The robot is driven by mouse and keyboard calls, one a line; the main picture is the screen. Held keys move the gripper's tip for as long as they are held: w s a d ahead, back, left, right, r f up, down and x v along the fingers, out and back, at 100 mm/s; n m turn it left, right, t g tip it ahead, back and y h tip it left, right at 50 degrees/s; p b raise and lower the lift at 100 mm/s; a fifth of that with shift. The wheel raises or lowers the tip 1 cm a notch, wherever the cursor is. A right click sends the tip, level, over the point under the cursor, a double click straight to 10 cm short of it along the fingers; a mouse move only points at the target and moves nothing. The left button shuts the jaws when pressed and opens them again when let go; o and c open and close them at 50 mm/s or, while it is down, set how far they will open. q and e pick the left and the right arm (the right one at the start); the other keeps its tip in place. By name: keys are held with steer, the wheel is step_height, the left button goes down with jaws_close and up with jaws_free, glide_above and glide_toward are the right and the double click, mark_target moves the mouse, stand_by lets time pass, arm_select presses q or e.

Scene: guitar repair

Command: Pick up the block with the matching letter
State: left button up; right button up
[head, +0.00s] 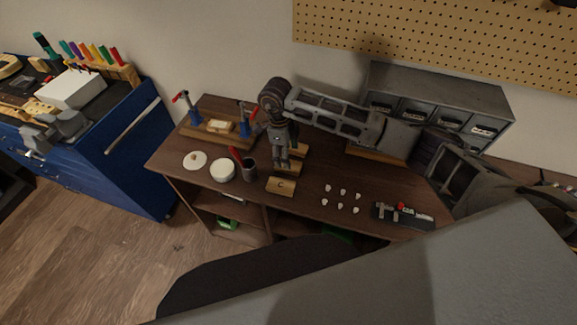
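A wooden block with a dark letter that looks like C (281,186) lies near the front edge of the brown workbench (240,185). Behind it lies a second wooden block (291,167), and a third (299,150) is behind that. My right gripper (281,168) points down over the second block and hides part of it. Any letters on these two blocks are hidden or too small to read. Whether the gripper's fingers touch a block, or are open or shut, I cannot tell. My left gripper is not in view.
Left of the blocks are a dark cup (250,172), a white round container (222,170) and a white disc (195,160). Blue clamps (195,116) stand behind. Small white pieces (341,199) and a dark tool (402,214) lie right. A grey drawer cabinet (440,95) stands at the back.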

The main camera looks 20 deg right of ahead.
steer(key=shift+f, duration=0.15)
steer(key=shift+s+d+f+p, duration=0.1)
steer(key=shift+s+f+p, duration=0.1)
steer(key=shift+f+p, duration=0.55)
steer(key=shift+d+f, duration=0.15)
steer(key=shift+f, duration=1.55)
steer(key=shift+c, duration=0.3)
steer(key=c, duration=1.1)
steer(key=shift+o, duration=0.2)
steer(key=shift+r, duration=0.1)
step_height(320, 180, up, 10)
steer(key=b, duration=0.1)
steer(key=shift+b, duration=0.4)
